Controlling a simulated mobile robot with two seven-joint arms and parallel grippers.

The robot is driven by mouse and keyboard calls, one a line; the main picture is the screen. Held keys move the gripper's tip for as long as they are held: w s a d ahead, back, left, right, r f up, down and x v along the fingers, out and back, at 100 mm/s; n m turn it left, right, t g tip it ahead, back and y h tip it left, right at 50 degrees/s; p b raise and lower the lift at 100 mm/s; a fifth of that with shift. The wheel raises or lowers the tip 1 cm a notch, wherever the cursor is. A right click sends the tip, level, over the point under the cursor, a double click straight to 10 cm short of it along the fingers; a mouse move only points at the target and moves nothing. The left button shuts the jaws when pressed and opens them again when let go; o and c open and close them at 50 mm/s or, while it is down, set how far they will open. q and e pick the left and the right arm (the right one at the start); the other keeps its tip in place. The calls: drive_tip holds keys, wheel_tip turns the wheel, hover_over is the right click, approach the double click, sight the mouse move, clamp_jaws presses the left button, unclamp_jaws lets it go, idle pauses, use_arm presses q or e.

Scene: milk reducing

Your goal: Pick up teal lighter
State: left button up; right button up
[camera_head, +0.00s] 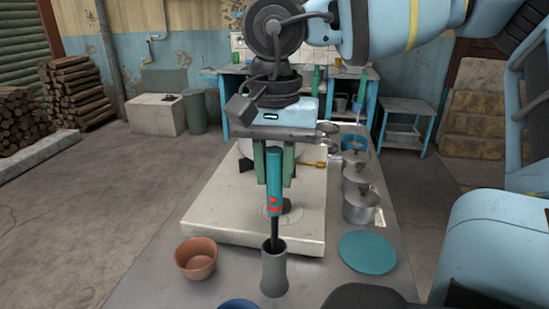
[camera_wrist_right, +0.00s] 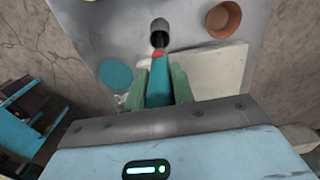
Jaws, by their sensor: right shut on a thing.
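The teal lighter (camera_head: 273,181) is long, with a red part and a dark thin nozzle pointing down. My right gripper (camera_head: 274,170) is shut on its teal handle, with green fingers on either side. The nozzle's tip is at the mouth of a grey cylindrical holder (camera_head: 273,273); I cannot tell how deep inside it is. In the right wrist view the lighter (camera_wrist_right: 158,87) is between the fingers of the right gripper (camera_wrist_right: 158,85), and its far end meets the holder (camera_wrist_right: 160,25). My left gripper is not in view.
A terracotta bowl (camera_head: 196,259) stands left of the holder, and a teal disc (camera_head: 367,252) lies to the right. Lidded metal pots (camera_head: 360,206) line the table's right side. A pale slab (camera_head: 225,208) lies behind the holder. A blue rim (camera_head: 238,304) shows at the front edge.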

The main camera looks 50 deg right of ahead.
wheel_tip(320, 180, up, 18)
drive_tip(key=p, duration=0.2)
idle(0.4)
drive_tip(key=shift+f, duration=0.1)
